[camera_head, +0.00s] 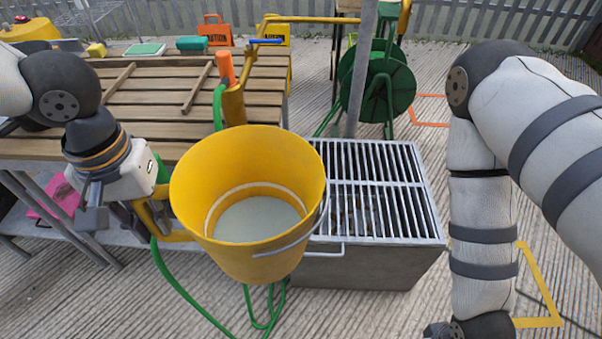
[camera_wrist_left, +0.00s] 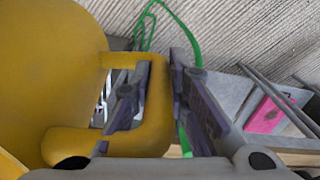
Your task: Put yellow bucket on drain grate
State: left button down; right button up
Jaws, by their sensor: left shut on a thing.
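The yellow bucket (camera_head: 248,248) is large, open-topped and looks empty, with a pale inside bottom and a thin wire bail. It is held in the air, its mouth tilted toward the head camera. My left gripper (camera_head: 118,212) is shut on the yellow side handle (camera_wrist_left: 155,120) of the bucket; in the left wrist view its fingers (camera_wrist_left: 158,95) are either side of the handle bar. The drain grate (camera_head: 385,195) is a grey metal grid on a dark box, right of the bucket. The bucket hides the grate's near left corner. My right gripper is out of view.
A slatted wooden table (camera_head: 150,95) stands at the left, with an orange-and-yellow tap (camera_head: 232,95) at its right end. A grey pole and green hose reel (camera_head: 378,88) stand behind the grate. Green hose (camera_head: 185,295) lies below the bucket. The grate top looks clear.

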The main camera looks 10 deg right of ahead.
aim_at(355, 193)
jog(key=i+l+z, duration=0.15)
jog(key=i+l, duration=0.15)
jog(key=l, duration=0.2)
jog(key=i+l+z, duration=0.2)
jog(key=l, duration=0.3)
jog(key=i, duration=0.1)
